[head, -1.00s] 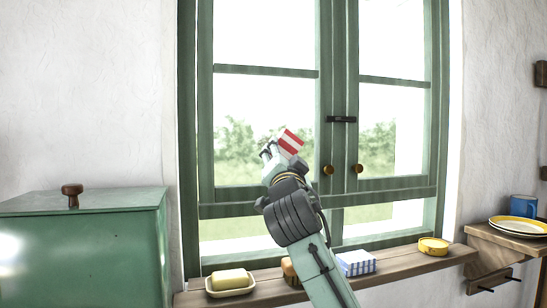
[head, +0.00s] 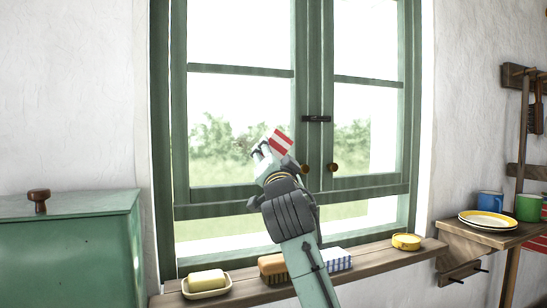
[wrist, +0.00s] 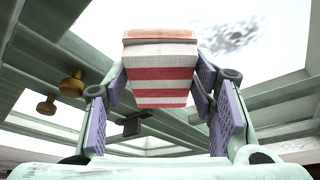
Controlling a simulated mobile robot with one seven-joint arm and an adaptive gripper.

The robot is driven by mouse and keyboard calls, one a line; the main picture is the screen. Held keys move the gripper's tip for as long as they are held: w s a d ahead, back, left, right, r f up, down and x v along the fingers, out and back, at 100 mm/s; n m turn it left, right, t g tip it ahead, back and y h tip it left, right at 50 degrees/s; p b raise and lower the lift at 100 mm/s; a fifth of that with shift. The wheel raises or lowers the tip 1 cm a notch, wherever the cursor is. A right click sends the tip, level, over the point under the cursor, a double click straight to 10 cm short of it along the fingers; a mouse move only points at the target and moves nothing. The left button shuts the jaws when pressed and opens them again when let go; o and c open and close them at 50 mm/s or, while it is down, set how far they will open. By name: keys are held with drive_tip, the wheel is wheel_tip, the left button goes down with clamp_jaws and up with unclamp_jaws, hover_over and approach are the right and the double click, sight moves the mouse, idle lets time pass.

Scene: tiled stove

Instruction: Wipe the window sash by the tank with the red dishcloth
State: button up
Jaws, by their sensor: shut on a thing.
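My gripper (head: 266,151) is shut on the folded dishcloth (head: 280,143), which has red and white stripes. In the wrist view the dishcloth (wrist: 163,75) sits between the two purple-padded fingers. The green window has two sashes; the left sash (head: 240,71) is the one nearer the green tank (head: 65,260), which has a brown lid knob. I cannot tell whether the cloth touches the window.
On the wooden sill (head: 245,298) stand a butter dish (head: 207,283), a brush (head: 272,267), a blue-and-white checked item (head: 337,260) and a yellow tin (head: 406,241). A shelf (head: 475,237) at right holds plates (head: 488,219), a blue mug (head: 490,202) and a green mug (head: 529,207).

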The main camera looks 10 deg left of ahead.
drive_tip(key=shift+s+a+b, duration=0.1)
drive_tip(key=shift+s+a, duration=0.55)
drive_tip(key=shift+a, duration=0.3)
drive_tip(key=shift+s+a+b, duration=0.1)
drive_tip(key=shift+s+a, duration=0.55)
drive_tip(key=shift+a, duration=0.3)
drive_tip(key=shift+s+a+b, duration=0.1)
drive_tip(key=shift+s+a, duration=0.55)
drive_tip(key=shift+a, duration=0.3)
drive_tip(key=shift+s+a, duration=0.45)
drive_tip(key=shift+a, duration=0.25)
drive_tip(key=shift+s+a, duration=0.4)
drive_tip(key=shift+a, duration=0.3)
drive_tip(key=shift+s+d+f, duration=0.1)
drive_tip(key=shift+s+d, duration=0.05)
drive_tip(key=shift+s, duration=0.25)
drive_tip(key=shift+s+d+b, duration=0.35)
drive_tip(key=shift+s+d, duration=0.4)
drive_tip(key=shift+s, duration=0.3)
drive_tip(key=shift+s+d+b, duration=0.35)
drive_tip(key=shift+s+d, duration=0.4)
drive_tip(key=shift+s, duration=0.25)
drive_tip(key=shift+s+d, duration=0.45)
drive_tip(key=shift+s, duration=0.2)
drive_tip(key=shift+s+d, duration=0.4)
drive_tip(key=shift+s, duration=0.2)
